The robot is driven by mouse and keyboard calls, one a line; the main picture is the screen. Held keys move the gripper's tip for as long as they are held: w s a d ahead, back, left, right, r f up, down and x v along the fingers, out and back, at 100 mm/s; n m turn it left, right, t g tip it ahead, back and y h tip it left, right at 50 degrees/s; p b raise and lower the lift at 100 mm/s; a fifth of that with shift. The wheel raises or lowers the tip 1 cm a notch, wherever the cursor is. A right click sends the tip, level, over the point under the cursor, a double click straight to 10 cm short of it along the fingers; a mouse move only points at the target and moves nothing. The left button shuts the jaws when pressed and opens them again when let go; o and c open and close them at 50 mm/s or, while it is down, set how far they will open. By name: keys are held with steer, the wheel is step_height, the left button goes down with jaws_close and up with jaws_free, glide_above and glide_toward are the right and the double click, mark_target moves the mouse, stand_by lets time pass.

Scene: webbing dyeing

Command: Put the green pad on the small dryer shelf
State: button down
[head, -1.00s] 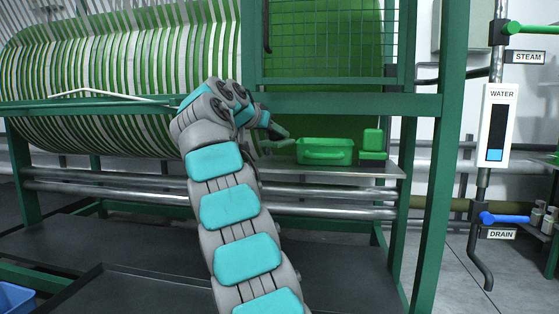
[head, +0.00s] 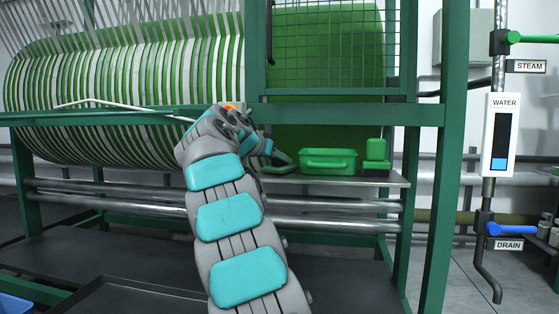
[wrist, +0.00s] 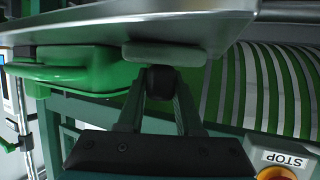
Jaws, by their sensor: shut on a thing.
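The small dryer shelf (head: 345,179) is a grey plate on the green frame, right of the striped drum. My gripper (head: 281,157) is over the shelf's left end. It is shut on the dark grip of the dull green pad (head: 279,169). The wrist view, turned upside down, shows the pad (wrist: 168,54) flat against or very close to the shelf face (wrist: 120,18); I cannot tell if its weight rests there. The fingertips (wrist: 160,83) close around the dark grip. The arm hides part of the shelf's left side.
A green tray (head: 328,161) stands on the shelf just right of the pad, with a small green block-shaped item (head: 376,156) beyond it. The webbing drum (head: 130,90) is to the left. A stop button (wrist: 277,173) shows in the wrist view. Pipes (head: 330,208) run below the shelf.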

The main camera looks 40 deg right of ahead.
steer(key=shift+f, duration=0.1)
steer(key=c, duration=0.6)
jaws_free()
steer(key=v, duration=1.2)
steer(key=shift+r, duration=0.25)
steer(key=shift+f, duration=0.1)
